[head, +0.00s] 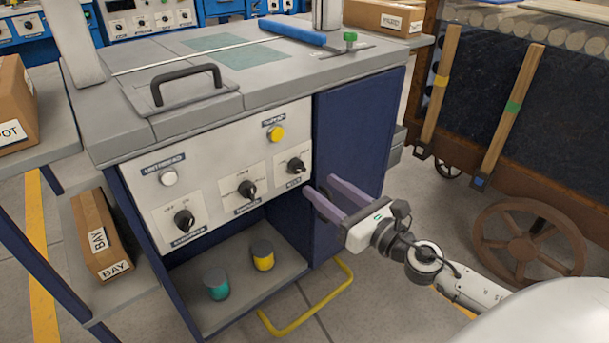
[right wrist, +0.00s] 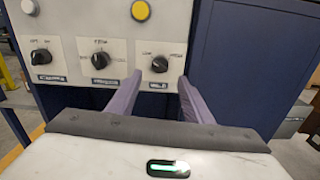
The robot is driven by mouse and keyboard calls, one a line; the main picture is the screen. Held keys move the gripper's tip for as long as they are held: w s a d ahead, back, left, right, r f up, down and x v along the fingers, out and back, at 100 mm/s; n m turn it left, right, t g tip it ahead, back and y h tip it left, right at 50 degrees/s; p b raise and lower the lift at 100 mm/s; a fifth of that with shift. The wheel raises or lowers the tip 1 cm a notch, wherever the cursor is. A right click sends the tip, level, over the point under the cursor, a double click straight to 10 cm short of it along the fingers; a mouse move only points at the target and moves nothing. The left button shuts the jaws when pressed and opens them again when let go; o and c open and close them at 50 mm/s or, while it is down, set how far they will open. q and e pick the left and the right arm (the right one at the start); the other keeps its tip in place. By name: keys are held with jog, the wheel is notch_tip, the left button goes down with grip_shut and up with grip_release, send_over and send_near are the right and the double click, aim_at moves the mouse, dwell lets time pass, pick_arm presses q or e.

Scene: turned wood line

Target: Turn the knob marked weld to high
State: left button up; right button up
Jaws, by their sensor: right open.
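The weld knob (head: 295,165) is a small black dial at the right end of the row of three on the grey panel, with its label below. In the right wrist view the same knob (right wrist: 160,65) has small low and high marks above it, low on the left and high on the right. Its exact pointer direction is too small to tell. My right gripper (head: 321,187) is open, its two purple fingers pointing at the panel. In the right wrist view the open fingers (right wrist: 160,80) stand either side of the weld label, just below the knob. My left gripper is not in view.
Two other black knobs (head: 247,188) (head: 184,220) sit to the left. A white button (head: 168,177) and a yellow button (head: 276,133) are above. A shelf below holds a teal cylinder (head: 216,284) and a yellow-banded one (head: 263,254). A yellow rail (head: 310,312) curves out near the floor.

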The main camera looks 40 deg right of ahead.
aim_at(302, 171)
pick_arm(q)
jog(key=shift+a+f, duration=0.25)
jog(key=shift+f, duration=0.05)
pick_arm(e)
jog(key=w, duration=0.7)
jog(key=shift+w+a, duration=0.3)
jog(key=shift+w, duration=0.05)
jog(key=shift+c, duration=0.4)
jog(key=c, duration=1)
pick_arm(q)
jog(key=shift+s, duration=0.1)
